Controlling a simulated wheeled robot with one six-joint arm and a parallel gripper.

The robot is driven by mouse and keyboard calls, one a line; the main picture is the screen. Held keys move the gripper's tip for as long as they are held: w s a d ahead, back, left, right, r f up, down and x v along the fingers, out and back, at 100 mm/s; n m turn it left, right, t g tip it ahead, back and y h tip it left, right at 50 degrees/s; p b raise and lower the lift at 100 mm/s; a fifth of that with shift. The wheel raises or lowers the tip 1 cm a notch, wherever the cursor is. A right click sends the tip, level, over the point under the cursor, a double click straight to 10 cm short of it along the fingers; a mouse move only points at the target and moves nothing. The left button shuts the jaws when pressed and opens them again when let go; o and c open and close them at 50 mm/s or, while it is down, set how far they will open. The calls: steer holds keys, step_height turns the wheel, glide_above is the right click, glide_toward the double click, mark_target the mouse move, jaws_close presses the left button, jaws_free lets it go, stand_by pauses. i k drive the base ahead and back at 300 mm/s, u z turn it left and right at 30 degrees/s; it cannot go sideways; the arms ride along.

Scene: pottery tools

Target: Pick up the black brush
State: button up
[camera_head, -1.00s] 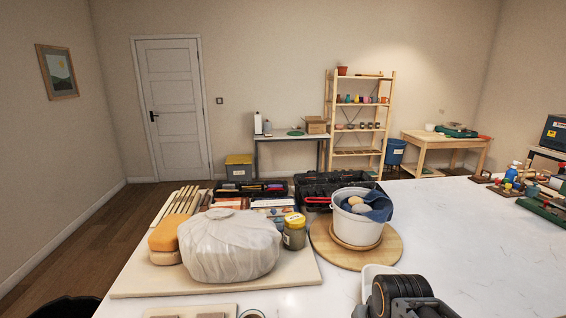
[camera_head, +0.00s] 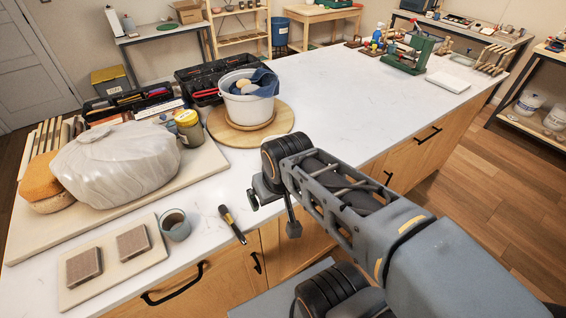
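The black brush (camera_head: 232,224) lies on the white worktop near its front edge, just right of a small grey cup. It is slim and dark, with a pale band near its far end. My gripper (camera_head: 272,214) is right of the brush and apart from it, over the front edge of the worktop. Its two dark fingers stand apart with nothing visible between them. No part of the brush is hidden by my arm.
The grey cup (camera_head: 174,225) stands beside a board (camera_head: 75,292) with two brown blocks. A wrapped clay lump (camera_head: 117,165) and a jar (camera_head: 190,128) are behind. A white bucket (camera_head: 247,106) stands on a round wooden board (camera_head: 222,131). The worktop's middle is clear.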

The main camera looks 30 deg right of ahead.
mark_target(223, 210)
steer(key=u, duration=0.55)
steer(key=k, duration=1.25)
steer(key=u, duration=1.15)
steer(key=i, duration=0.6)
steer(key=u, duration=0.35)
